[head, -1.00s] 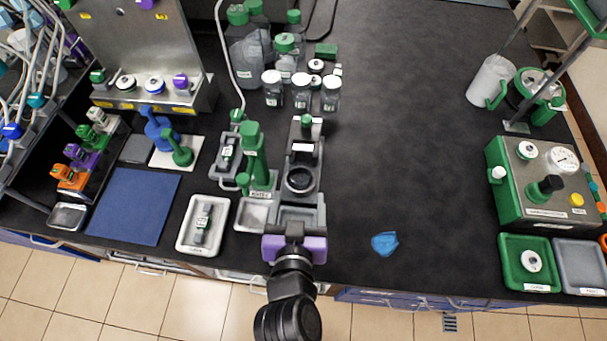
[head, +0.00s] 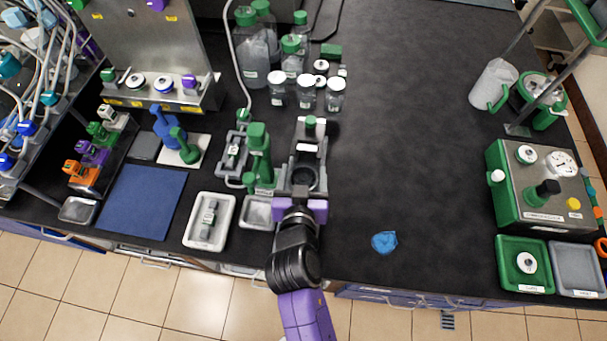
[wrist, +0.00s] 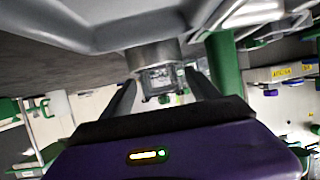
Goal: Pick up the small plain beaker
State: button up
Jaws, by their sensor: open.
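My gripper (head: 301,196) is at the front of a grey stand (head: 310,150) on the black bench. A dark round vessel or opening (head: 304,178) shows on the stand just beyond the gripper. I cannot tell whether it is the small plain beaker. In the wrist view my gripper (wrist: 163,92) is open, with its two dark fingers apart. A small clear, squarish-looking piece (wrist: 162,80) under a grey fitting shows between and beyond them. No contact with it can be made out. The gripper's purple body hides the stand's front edge in the head view.
A green upright device (head: 259,150) stands close left of the gripper. White-lidded jars (head: 306,95) and green-capped bottles (head: 252,60) stand behind. A white tray (head: 209,222) is at front left. A blue patch (head: 384,242) lies right, where the bench is largely clear.

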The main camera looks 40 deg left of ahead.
jog(key=c, duration=1.4)
grip_shut()
jog(key=shift+r, duration=0.15)
